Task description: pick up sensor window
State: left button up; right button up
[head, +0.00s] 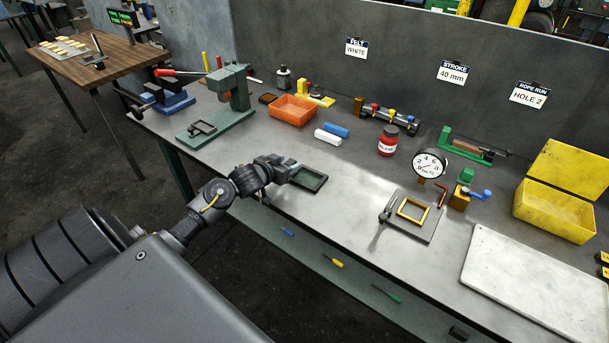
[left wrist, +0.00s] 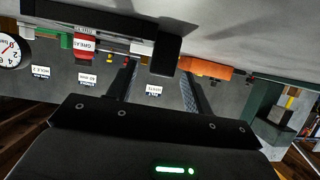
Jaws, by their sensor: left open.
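The sensor window seems to be the small dark rectangular frame with a grey-green pane (head: 308,179) lying at the bench's front edge in the head view. My left gripper (head: 291,172) is at its left end, low over the bench. In the left wrist view, which is upside down, a black frame-like piece (left wrist: 165,48) shows at the tips of my left gripper's two spread fingers (left wrist: 158,80). The gripper is open, and I cannot tell whether a finger touches the frame. A yellow frame (head: 412,210) lies on a grey plate farther right. My right gripper is out of view.
An orange bin (head: 293,110), white and blue blocks (head: 328,137), a red jar (head: 388,140) and a dial gauge (head: 429,164) stand behind. A green press (head: 235,88) is at left. A pale slab (head: 535,285) and yellow box (head: 555,212) are at right.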

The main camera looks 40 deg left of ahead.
pick_arm(q)
jog(key=c, duration=1.1)
grip_shut()
jog(key=shift+r, duration=0.2)
jog(key=shift+r, duration=0.3)
notch_tip(320, 180, up, 3)
jog(key=shift+f+b, duration=0.15)
jog(key=shift+b, duration=0.15)
jog(key=s+d+r+p, duration=0.1)
jog(key=s+d+r, duration=0.7)
jog(key=d, duration=0.3)
jog(key=shift+d+r+p, duration=0.3)
jog(key=shift+r+p, duration=0.1)
jog(key=shift+r, duration=0.35)
